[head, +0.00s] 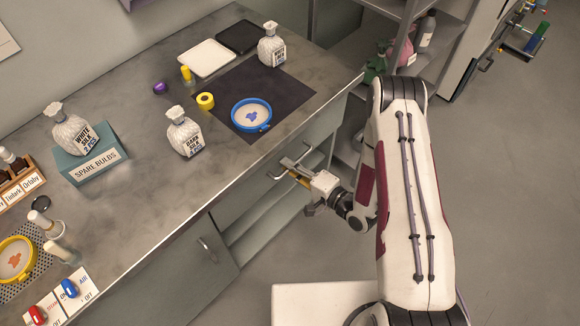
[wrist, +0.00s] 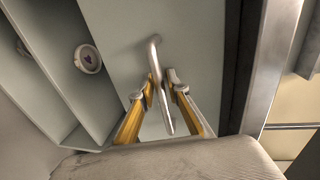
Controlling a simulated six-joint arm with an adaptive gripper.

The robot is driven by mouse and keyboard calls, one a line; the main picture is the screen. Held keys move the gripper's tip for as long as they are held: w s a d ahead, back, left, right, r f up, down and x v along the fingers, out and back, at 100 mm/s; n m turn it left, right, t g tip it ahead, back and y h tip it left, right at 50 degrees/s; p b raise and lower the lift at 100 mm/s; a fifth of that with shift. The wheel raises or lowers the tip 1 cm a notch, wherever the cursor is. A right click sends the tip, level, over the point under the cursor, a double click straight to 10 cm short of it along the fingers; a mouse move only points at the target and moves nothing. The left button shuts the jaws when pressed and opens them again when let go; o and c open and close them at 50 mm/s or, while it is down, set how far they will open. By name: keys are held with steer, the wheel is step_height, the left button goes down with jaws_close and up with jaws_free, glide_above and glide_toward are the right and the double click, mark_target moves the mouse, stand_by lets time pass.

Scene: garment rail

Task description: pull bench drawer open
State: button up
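The bench drawer is a grey-green front below the worktop edge, and it fills the middle of the wrist view (wrist: 195,45). Its metal bar handle (wrist: 154,52) stands out from that front. In the head view one end of the handle (head: 306,149) shows beside my gripper (head: 287,168). In the wrist view the yellow-sided fingers of my gripper (wrist: 160,90) lie on either side of the bar, close against it, and look shut on it. The drawer front looks in line with the bench front; no opening shows above it.
The worktop (head: 225,180) overhangs just above my gripper. A cupboard handle (head: 208,250) is at left; the floor at right is clear.

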jaws_close()
steer(key=shift+s+d, duration=0.15)
steer(key=f+v, duration=0.2)
steer(key=v, duration=1)
steer(key=d+f+v, duration=0.1)
steer(key=f+v, duration=0.2)
steer(key=v, duration=1)
steer(key=shift+s, duration=0.5)
steer(key=shift+f, duration=0.1)
jaws_free()
steer(key=shift+s+d, duration=0.1)
steer(key=shift+d, duration=0.05)
